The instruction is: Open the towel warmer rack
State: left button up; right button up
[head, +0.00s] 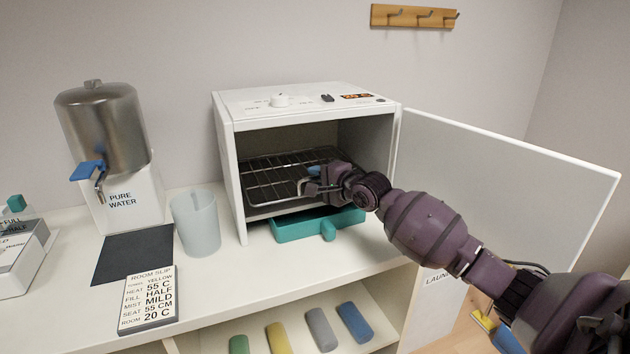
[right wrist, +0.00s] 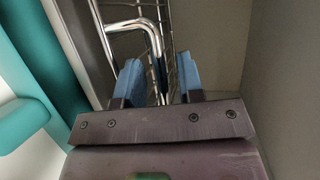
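The white towel warmer (head: 228,165) stands on the counter with its door (head: 510,180) swung wide open to the right. Inside is a wire rack (head: 265,183) of chrome rods, which appears to sit inside the cabinet. My right gripper (head: 315,180) reaches through the opening to the rack's front right part. In the right wrist view, its blue fingers (right wrist: 158,85) are apart. A bent chrome rod of the rack (right wrist: 152,35) runs down between them, with a visible gap to the right finger. Contact with the left finger cannot be told. My left gripper is out of view.
A teal drip tray (head: 300,229) sits below the rack. A frosted cup (head: 196,222), dark mat (head: 133,254), water dispenser (head: 105,125) and room slip card (head: 149,298) stand to the left. Several rolled towels (head: 321,329) lie on the shelf underneath. The open door stands beside my right arm.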

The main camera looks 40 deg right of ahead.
jog(key=shift+w, duration=0.25)
jog(key=shift+c, duration=0.5)
jog(key=c, duration=0.5)
grip_shut()
